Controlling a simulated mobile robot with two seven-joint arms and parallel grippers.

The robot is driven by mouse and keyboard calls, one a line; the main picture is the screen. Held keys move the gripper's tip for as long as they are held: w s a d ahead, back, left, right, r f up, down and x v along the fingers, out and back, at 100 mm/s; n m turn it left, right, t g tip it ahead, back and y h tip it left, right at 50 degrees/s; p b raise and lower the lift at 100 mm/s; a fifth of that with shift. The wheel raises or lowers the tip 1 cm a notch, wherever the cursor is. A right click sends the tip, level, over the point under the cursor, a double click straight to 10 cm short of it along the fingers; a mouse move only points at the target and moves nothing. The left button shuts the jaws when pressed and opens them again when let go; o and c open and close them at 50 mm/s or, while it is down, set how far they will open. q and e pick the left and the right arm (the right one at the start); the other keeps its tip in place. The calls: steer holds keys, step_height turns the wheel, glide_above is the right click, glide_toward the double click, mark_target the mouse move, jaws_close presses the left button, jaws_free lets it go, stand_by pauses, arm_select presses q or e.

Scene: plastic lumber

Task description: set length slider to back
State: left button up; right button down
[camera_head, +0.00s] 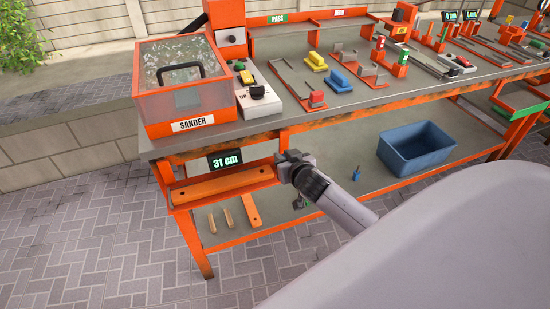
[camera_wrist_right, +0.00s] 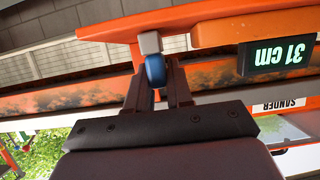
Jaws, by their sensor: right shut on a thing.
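The length display (camera_head: 225,160), reading 31 cm, hangs at the front left of the workbench. An orange board (camera_head: 222,184) lies on an orange ledge below it. My right gripper (camera_head: 284,163) is at the right end of this ledge. In the right wrist view, a blue knob (camera_wrist_right: 155,70) on a grey block (camera_wrist_right: 150,43) sits between the fingers of the right gripper (camera_wrist_right: 155,90), which is shut on it. The display also shows there (camera_wrist_right: 277,55), upside down. In the head view the gripper hides the knob. My left gripper is not in view.
The sander box (camera_head: 185,85) stands on the bench (camera_head: 215,138) above the display. A blue bin (camera_head: 415,145) and a small blue object (camera_head: 357,173) are on the lower shelf. Short wooden pieces (camera_head: 229,217) lie below the ledge. Paving in front of the bench is clear.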

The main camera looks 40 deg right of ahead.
steer(key=d, duration=0.2)
steer(key=shift+s+d, duration=0.35)
steer(key=shift+d, duration=0.05)
steer(key=c, duration=1.1)
jaws_free()
steer(key=shift+s+a, duration=0.1)
steer(key=shift+p+v, duration=0.6)
steer(key=shift+v, duration=2.85)
